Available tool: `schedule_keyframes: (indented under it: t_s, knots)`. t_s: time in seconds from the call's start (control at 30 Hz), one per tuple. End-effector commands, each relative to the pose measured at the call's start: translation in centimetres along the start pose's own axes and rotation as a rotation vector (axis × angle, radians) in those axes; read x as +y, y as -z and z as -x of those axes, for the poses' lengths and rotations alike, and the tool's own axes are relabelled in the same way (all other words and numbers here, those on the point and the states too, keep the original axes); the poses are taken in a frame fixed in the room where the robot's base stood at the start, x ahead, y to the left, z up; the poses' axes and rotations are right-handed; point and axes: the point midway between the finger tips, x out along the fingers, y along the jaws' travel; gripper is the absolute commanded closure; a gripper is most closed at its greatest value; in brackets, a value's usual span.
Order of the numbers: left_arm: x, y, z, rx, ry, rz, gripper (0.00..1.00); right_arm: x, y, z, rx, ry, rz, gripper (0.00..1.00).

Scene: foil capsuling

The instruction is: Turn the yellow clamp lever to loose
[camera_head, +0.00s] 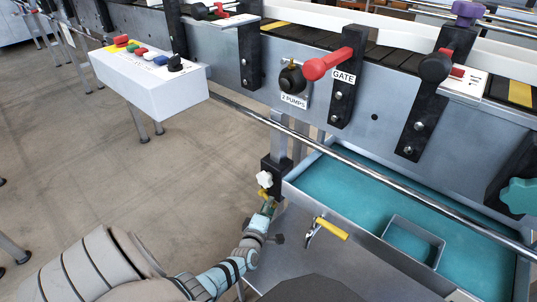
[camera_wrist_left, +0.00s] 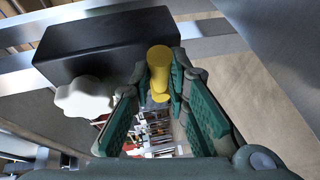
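The yellow clamp lever (camera_head: 263,193) shows as a small yellow piece under a black clamp block with a white star knob (camera_head: 264,178), at the tray's left corner. In the left wrist view the yellow lever (camera_wrist_left: 159,65) points toward the camera, below the black block (camera_wrist_left: 105,45) and right of the white knob (camera_wrist_left: 84,97). My left gripper (camera_head: 267,206) is at the lever. Its green-padded fingers (camera_wrist_left: 160,88) lie close on both sides of the lever, with little or no gap at the tips. The lever's far end is partly hidden. My right gripper is not in view.
A teal-lined tray (camera_head: 365,178) lies right of the clamp, with a metal rail above it. A tap with another yellow handle (camera_head: 331,228) stands close right of my left gripper. A white control box (camera_head: 150,78) is at upper left. Open floor lies left.

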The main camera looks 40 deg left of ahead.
Motion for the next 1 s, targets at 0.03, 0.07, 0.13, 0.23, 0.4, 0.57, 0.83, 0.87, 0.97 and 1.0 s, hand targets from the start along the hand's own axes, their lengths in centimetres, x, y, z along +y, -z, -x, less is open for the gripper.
schedule_keyframes:
  t_s: [0.03,0.07,0.13,0.23,0.4,0.57,0.83,0.87,0.97,1.0]
  knots:
    - [0.0,0.0,0.0,0.0,0.0,0.0,1.0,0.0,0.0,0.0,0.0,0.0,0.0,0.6]
    - [0.0,0.0,0.0,0.0,0.0,0.0,1.0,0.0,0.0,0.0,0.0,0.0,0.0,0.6]
    - [0.0,0.0,0.0,0.0,0.0,0.0,1.0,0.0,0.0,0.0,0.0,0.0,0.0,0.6]
    - [-0.1,0.0,0.0,0.0,-0.001,-0.002,1.0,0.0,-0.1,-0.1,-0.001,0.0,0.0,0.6]
    - [-0.9,-0.1,-0.1,0.014,-0.029,-0.07,1.0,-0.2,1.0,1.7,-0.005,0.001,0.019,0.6]
    - [-1.9,-0.1,-0.3,0.044,-0.08,-0.2,1.0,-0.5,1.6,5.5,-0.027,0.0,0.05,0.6]
    - [-2.2,0.1,-0.4,0.073,-0.138,-0.339,1.0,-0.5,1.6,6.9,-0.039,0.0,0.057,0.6]
    - [-2.2,0.1,-0.4,0.073,-0.139,-0.34,1.0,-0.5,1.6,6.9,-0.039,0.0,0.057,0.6]
    - [-2.2,0.1,-0.4,0.072,-0.14,-0.341,1.0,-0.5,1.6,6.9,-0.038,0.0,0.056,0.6]
    - [-2.2,0.1,-0.4,0.072,-0.14,-0.34,1.0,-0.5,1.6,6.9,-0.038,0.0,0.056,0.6]
